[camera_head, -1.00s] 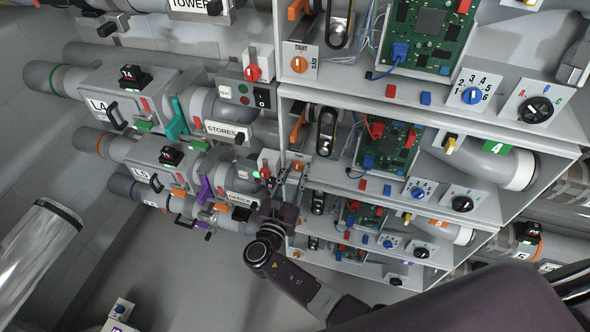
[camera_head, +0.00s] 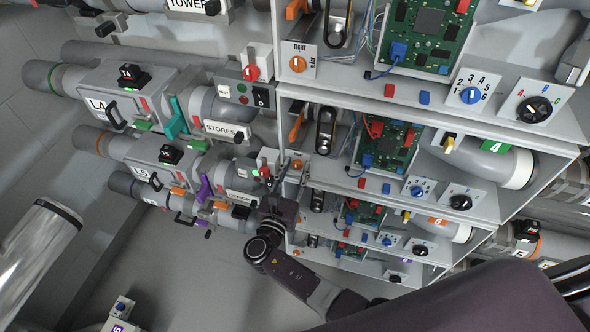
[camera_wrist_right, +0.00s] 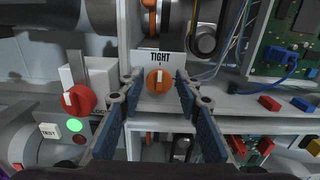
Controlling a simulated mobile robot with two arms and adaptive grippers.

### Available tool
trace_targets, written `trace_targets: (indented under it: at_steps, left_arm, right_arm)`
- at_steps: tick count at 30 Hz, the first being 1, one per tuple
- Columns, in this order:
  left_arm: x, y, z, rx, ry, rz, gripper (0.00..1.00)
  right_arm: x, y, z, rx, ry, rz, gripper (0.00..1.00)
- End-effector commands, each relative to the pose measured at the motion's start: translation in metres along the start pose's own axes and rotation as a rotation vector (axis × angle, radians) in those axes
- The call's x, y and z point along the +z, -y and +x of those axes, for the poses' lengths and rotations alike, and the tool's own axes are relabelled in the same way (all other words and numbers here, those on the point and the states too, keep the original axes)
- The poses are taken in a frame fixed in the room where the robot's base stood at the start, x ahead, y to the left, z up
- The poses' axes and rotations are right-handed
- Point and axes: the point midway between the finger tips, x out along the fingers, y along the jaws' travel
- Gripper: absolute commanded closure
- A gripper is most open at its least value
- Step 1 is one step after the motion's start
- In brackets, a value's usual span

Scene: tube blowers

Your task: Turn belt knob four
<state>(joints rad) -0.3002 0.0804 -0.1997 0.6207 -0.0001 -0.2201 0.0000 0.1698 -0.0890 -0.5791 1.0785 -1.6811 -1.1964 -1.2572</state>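The orange belt knob (camera_wrist_right: 159,80) sits on a white plate marked TIGHT and shows a light pointer mark. In the head view the orange knob (camera_head: 297,164) is on the second shelf from the top, the one with a green 4 tag (camera_head: 496,146). My right gripper (camera_wrist_right: 157,90) is open, its blue-padded fingers on either side of the knob with gaps visible; whether they reach its depth I cannot tell. In the head view my right gripper (camera_head: 278,180) is partly hidden by its own wrist. My left gripper is not in view.
A red knob (camera_wrist_right: 79,99) on a white box stands close left of the fingers, by a lit green lamp (camera_wrist_right: 74,125). A black belt loop (camera_head: 326,130), circuit board (camera_head: 388,148) and blue dial (camera_head: 417,190) share the shelf. Open floor (camera_head: 190,285) lies lower left.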

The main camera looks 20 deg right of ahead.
Motion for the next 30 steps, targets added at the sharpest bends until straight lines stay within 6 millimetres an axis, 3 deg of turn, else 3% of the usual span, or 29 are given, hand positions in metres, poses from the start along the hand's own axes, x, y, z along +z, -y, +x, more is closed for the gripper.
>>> trace_targets:
  at_steps: [8,21,30]
  left_arm:
    - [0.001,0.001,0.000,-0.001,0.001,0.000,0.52]
    - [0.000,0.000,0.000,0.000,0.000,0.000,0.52]
    - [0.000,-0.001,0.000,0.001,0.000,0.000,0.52]
  right_arm:
    - [-0.003,-0.001,-0.016,0.004,-0.006,-0.001,0.68]
    - [-0.002,0.000,-0.101,0.001,-0.004,0.001,0.68]
    - [-0.001,0.000,-0.119,0.000,-0.002,0.000,0.68]
